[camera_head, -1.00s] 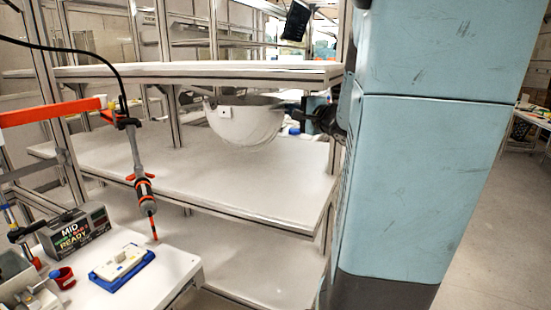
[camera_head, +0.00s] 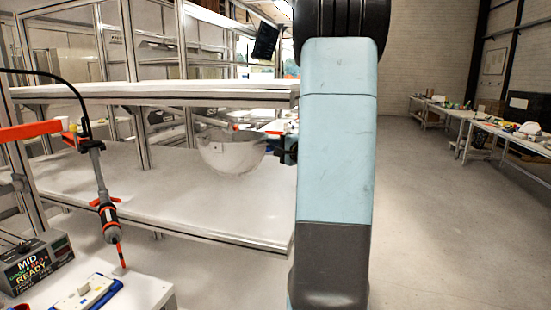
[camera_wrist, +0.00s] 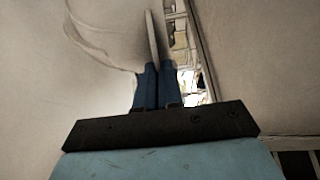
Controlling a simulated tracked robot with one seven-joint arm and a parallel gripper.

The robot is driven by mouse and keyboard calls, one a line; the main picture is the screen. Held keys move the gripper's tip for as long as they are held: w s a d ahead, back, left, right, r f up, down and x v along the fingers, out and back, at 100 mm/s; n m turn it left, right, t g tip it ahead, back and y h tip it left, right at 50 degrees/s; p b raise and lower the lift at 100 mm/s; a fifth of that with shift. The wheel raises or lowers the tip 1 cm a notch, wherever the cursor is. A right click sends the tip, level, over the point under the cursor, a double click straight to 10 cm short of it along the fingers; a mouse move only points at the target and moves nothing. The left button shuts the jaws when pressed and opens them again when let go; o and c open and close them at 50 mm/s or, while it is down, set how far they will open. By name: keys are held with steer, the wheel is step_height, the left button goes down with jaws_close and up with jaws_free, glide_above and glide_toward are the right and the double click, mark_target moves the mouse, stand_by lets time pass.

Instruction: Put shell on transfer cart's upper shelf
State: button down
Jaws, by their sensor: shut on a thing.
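A white helmet shell (camera_head: 230,152) hangs bowl-side down in the space between the top board and the middle board of a shelf unit. In the wrist view the pale shell (camera_wrist: 105,30) fills the upper left. My gripper (camera_wrist: 153,72) is shut on the shell's thin rim, with its blue fingers close together. In the head view my gripper (camera_head: 287,146) is at the shell's right side, partly hidden by my arm. The middle board (camera_head: 170,200) lies below the shell; a clear gap between them is hard to judge. The top board (camera_head: 170,92) is above it.
A workbench at the lower left holds a black box marked "MID READY" (camera_head: 38,264) and a blue-and-white fixture (camera_head: 92,292). A screwdriver (camera_head: 107,212) hangs above it. Metal posts (camera_head: 131,80) carry the boards. Open floor (camera_head: 450,220) lies to the right, with far tables (camera_head: 500,132).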

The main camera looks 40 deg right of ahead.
steer(key=f, duration=0.3)
steer(key=w+d+f, duration=0.1)
steer(key=f, duration=0.1)
steer(key=shift+w+d, duration=0.1)
stand_by(0.3)
steer(key=c, duration=1.3)
jaws_free()
steer(key=shift+f, duration=0.1)
